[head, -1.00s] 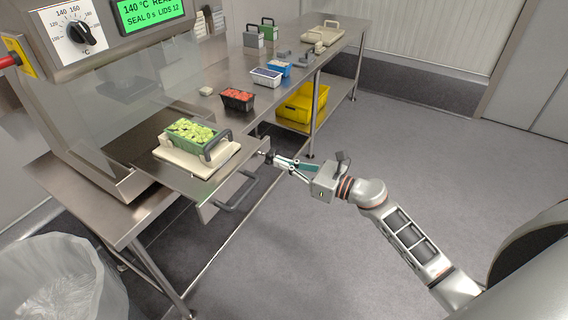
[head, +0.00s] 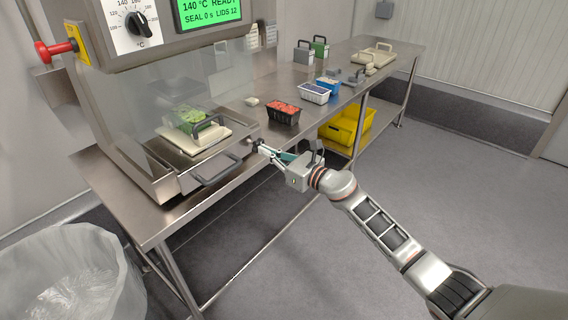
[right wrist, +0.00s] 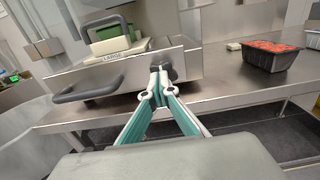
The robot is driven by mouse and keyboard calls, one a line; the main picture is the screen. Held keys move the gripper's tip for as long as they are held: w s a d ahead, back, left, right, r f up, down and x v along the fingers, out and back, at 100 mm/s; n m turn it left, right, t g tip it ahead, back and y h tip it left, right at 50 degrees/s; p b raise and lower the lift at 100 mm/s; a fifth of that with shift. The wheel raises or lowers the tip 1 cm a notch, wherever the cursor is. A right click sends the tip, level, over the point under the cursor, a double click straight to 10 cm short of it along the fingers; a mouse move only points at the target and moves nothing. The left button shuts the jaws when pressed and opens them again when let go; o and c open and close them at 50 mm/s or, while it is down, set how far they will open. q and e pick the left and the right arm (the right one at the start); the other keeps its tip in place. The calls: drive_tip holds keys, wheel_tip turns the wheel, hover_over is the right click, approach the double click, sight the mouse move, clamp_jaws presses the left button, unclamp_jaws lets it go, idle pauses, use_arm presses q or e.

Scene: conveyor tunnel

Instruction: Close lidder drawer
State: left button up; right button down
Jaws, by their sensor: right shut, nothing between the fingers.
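The lidder (head: 150,90) stands on the steel table at the left, with a clear guard and a green display. Its drawer (head: 216,160) carries a cream block with a green tray of pale green food (head: 186,117), mostly behind the guard. The drawer front has a dark bar handle (head: 218,171), also in the right wrist view (right wrist: 88,92). My left gripper is not in view.
A black tray of red food (head: 284,113) and a white tray (head: 315,93) stand further along the table. A yellow bin (head: 347,128) sits on the lower shelf. A lined waste bin (head: 75,275) stands at the front left. The floor at right is clear.

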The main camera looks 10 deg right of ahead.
sight(257, 145)
drive_tip(key=b+x, duration=0.1)
drive_tip(key=x, duration=0.2)
drive_tip(key=shift+w+a+f, duration=0.1)
drive_tip(key=shift+f, duration=0.05)
drive_tip(key=shift+w+a, duration=0.2)
drive_tip(key=shift+w, duration=0.1)
drive_tip(key=shift+r, duration=0.3)
drive_tip(key=shift+r, duration=0.1)
